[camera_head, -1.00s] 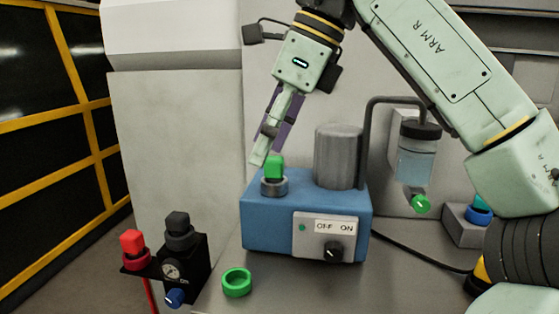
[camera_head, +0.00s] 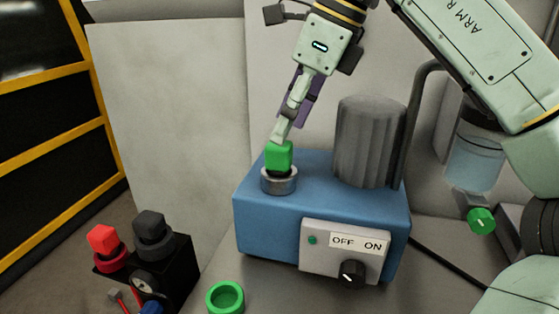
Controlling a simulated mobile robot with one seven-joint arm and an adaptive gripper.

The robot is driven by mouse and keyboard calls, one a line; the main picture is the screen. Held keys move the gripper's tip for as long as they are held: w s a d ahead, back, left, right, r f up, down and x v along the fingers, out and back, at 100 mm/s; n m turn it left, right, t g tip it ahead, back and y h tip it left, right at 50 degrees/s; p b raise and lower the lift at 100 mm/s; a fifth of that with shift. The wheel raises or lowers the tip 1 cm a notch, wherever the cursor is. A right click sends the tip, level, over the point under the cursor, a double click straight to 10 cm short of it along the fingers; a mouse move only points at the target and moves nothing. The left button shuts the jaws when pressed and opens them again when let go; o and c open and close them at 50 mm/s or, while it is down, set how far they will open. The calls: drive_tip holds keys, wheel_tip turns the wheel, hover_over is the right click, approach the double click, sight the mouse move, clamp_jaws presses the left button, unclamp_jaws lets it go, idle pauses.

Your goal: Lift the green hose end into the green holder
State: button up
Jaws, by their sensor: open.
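The green hose end (camera_head: 279,156) is a small green block standing upright in a grey metal ring on top of the blue pump box (camera_head: 262,229). The green holder (camera_head: 225,298) is a green ring on the grey surface in front of the box, at the bottom of the view; it looks empty. My gripper (camera_head: 282,130) comes down from above with its fingertips right at the top of the green hose end. It is open. Whether the fingers touch the block, or stand on both sides of it, I cannot tell.
A grey ribbed cylinder (camera_head: 369,142) stands on the box right of my gripper, with a bent pipe beside it. The box front has an OFF/ON knob (camera_head: 352,273). A clear jar (camera_head: 472,162) hangs at right. Red (camera_head: 104,241) and dark (camera_head: 152,230) fittings stand at left.

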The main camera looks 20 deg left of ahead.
sight(279, 164)
drive_tip(key=shift+w+p+x, duration=0.1)
drive_tip(key=shift+p+x, duration=0.05)
drive_tip(key=shift+x, duration=1.2)
drive_tip(key=shift+w+p+x, duration=0.15)
drive_tip(key=shift+x, duration=1.2)
drive_tip(key=shift+d, duration=0.1)
drive_tip(key=shift+c, duration=0.5)
clamp_jaws()
